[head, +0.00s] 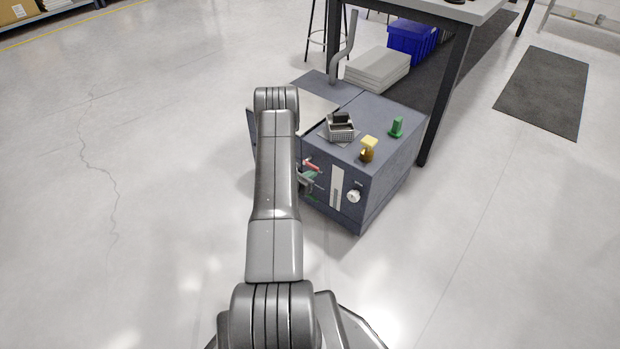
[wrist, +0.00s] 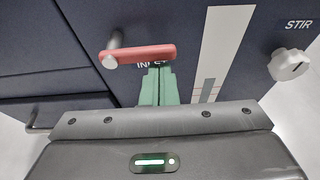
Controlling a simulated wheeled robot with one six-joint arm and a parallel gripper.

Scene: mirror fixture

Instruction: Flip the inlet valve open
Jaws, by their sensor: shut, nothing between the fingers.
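The inlet valve has a red lever (wrist: 140,53) that lies nearly level across the front of the dark blue cabinet (head: 390,165). A grey metal stub (wrist: 113,45) is at its left end, and a partly hidden INLET label is just below it. The red lever also shows in the head view (head: 312,165), beside my arm. My gripper (wrist: 160,72) has green fingers, shut together and empty, with their tips just below the lever's right half. I cannot tell whether they touch it. In the head view my arm partly hides the gripper.
A white STIR knob (wrist: 288,65) and a pale vertical strip (wrist: 222,45) are right of the lever. A bar handle (wrist: 38,128) is at lower left. Open floor surrounds the front.

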